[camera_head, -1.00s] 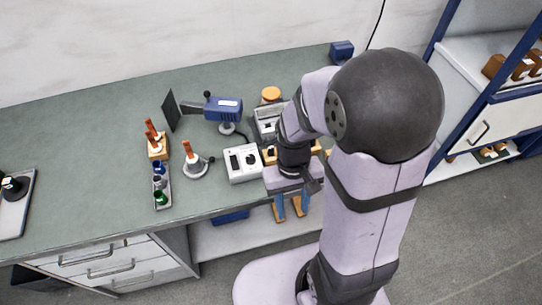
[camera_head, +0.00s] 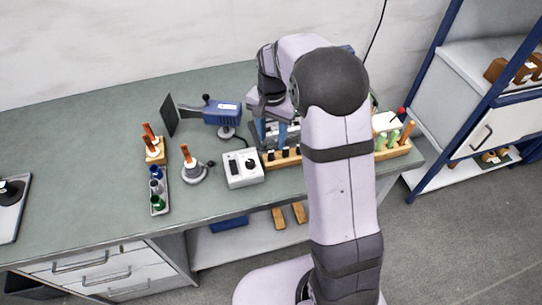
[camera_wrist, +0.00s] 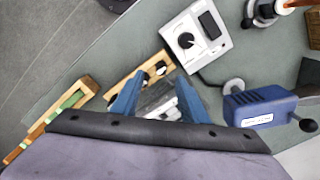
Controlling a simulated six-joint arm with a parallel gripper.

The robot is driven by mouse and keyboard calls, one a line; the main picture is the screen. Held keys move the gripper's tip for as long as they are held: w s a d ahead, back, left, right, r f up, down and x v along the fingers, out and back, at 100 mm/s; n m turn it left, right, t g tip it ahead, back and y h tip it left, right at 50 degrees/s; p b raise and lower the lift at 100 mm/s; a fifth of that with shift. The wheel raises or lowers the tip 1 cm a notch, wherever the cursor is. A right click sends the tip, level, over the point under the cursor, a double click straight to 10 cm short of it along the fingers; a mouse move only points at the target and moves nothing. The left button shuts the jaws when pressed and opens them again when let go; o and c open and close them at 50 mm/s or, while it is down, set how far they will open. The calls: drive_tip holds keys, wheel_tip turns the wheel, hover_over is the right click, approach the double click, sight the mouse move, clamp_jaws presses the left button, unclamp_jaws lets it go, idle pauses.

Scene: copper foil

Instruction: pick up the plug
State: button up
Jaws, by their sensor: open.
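My gripper (camera_head: 270,139) is open, its two blue fingers pointing down over the grey tray behind the wooden block. In the wrist view the fingers (camera_wrist: 160,80) are apart, with the grey tray (camera_wrist: 156,97) and pale metallic parts showing between them. I see nothing gripped. No thing is clearly recognizable as the plug. A small black piece (camera_head: 211,163) lies beside the round burner-like stand (camera_head: 194,172); it also shows in the wrist view (camera_wrist: 247,22), but I cannot tell whether it is the plug. My arm hides part of the bench.
A white control box (camera_head: 243,168) with a black knob stands left of the wooden block (camera_head: 284,159). The blue device (camera_head: 222,112) stands on a round base behind it. A bottle tray (camera_head: 166,207) is farther left. A wooden rack (camera_head: 396,150) holds several green-handled tools at right.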

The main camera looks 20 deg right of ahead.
sight(271, 151)
drive_tip(key=shift+f, duration=0.1)
drive_tip(key=shift+f+p, duration=0.95)
drive_tip(key=shift+f, duration=0.6)
drive_tip(key=shift+w+a+f+p, duration=0.1)
drive_tip(key=shift+f+p, duration=0.65)
drive_tip(key=shift+f, duration=1.3)
clamp_jaws()
